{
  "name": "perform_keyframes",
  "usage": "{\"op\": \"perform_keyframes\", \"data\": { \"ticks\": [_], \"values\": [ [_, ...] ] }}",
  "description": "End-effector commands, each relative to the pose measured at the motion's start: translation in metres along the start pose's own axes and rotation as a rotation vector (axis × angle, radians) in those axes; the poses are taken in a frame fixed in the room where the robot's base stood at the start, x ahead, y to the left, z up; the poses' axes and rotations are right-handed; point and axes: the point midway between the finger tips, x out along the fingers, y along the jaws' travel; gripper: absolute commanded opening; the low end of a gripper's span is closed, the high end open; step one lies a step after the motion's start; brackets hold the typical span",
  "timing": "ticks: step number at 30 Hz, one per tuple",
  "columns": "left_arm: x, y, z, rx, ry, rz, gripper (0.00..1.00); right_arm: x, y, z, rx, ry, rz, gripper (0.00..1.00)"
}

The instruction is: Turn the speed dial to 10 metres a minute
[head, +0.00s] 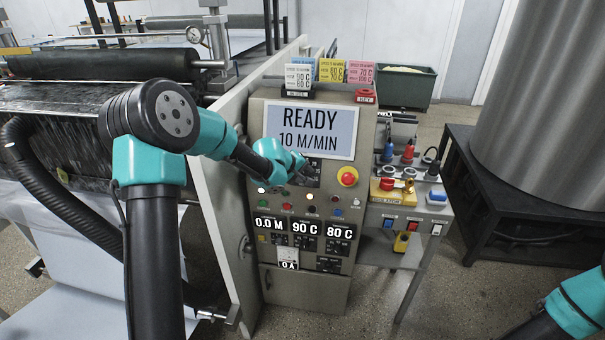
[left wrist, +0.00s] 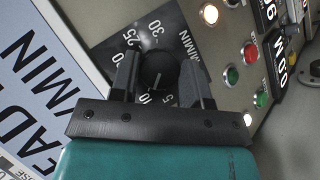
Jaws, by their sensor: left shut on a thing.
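The speed dial is a round black knob (left wrist: 158,70) on a dark scale plate in the left wrist view. White figures ring it, with 30 and 25 clear at the top. A white pointer mark faces the lower edge, near the 10; its exact reading is hard to tell. My left gripper (left wrist: 160,80) is shut on the knob, one finger on each side. In the head view my left gripper (head: 298,166) is at the panel and hides most of the dial. The screen (head: 311,130) reads READY 10 M/MIN. My right gripper is out of view.
Below the dial are several buttons and lamps, and displays (head: 303,227) reading 0.0 M, 90 C and 80 C. A red emergency button (head: 347,176) sits right of the dial. A side table (head: 412,208) holds small tools. The coating machine is at left.

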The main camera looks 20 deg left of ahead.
Motion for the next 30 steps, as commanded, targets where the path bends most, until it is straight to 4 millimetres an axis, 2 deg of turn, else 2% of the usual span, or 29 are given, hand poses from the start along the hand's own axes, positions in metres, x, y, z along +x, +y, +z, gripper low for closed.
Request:
{"op": "perform_keyframes", "data": {
  "ticks": [14,15,21,30],
  "values": [
    [0.0015,-0.0032,0.0021,0.008,-0.004,-0.013,0.19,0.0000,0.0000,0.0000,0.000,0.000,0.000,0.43],
    [0.0015,-0.0031,0.0020,0.008,-0.004,-0.013,0.46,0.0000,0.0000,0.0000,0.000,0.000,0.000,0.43],
    [0.0009,-0.0019,0.0012,0.009,-0.002,-0.011,0.66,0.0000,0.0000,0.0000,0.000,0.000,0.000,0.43],
    [-0.0006,-0.0008,0.0005,0.009,-0.001,-0.009,0.67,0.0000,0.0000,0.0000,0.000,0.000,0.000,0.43]
  ]
}}
